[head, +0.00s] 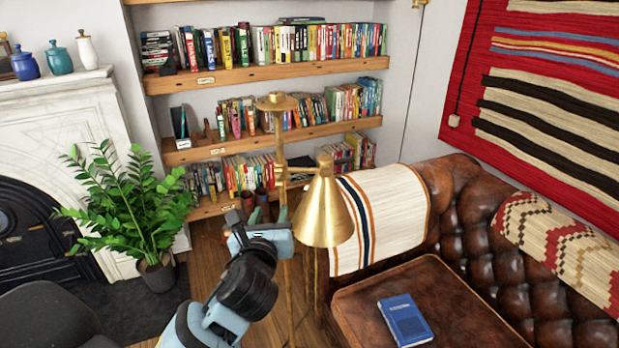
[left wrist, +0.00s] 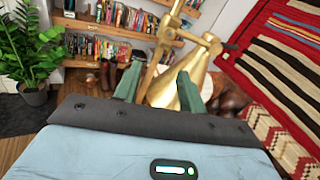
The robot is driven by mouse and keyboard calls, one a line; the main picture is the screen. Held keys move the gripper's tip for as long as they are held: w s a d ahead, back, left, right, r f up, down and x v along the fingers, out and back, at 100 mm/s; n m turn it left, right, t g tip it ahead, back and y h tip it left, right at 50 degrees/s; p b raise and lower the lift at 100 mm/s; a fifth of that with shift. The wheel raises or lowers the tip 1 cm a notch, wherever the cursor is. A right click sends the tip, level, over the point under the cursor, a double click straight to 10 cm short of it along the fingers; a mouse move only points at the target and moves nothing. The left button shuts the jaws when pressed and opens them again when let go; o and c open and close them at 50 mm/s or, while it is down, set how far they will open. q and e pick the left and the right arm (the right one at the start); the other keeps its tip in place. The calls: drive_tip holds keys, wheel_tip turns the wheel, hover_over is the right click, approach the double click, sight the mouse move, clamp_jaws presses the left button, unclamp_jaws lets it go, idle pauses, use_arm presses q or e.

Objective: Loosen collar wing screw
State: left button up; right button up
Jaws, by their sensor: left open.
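A brass floor lamp stands in the middle of the head view, with a slim pole (head: 281,135), a cone shade (head: 325,212) and a collar (head: 281,172) where the side arm meets the pole. The collar also shows near the top of the left wrist view (left wrist: 166,32). I cannot clearly make out the wing screw. My left gripper (head: 259,213) is open and empty, below the collar in the head view. In the left wrist view the pole passes between the fingertips (left wrist: 158,75), with the collar beyond; no contact is clear. My right gripper is out of view.
A brown leather sofa (head: 455,215) with a blue book (head: 405,320) and striped throw (head: 385,215) is at right. A potted plant (head: 135,205) stands left by the marble fireplace (head: 65,115). Bookshelves (head: 265,75) are behind. Some wooden floor (head: 210,255) is bare.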

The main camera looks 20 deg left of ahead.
sight(279, 178)
use_arm(q)
drive_tip(key=shift+m+y, duration=0.3)
drive_tip(key=shift+m, duration=0.4)
drive_tip(key=shift+w+a+r, duration=0.45)
drive_tip(key=shift+w+r, duration=0.05)
drive_tip(key=shift+w, duration=0.9)
drive_tip(key=shift+w+a+r, duration=0.5)
drive_tip(key=shift+w+r, duration=0.05)
drive_tip(key=shift+w, duration=0.85)
drive_tip(key=shift+w+a+r, duration=0.45)
drive_tip(key=shift+w+r, duration=0.05)
drive_tip(key=shift+w, duration=0.9)
drive_tip(key=shift+c, duration=0.4)
clamp_jaws()
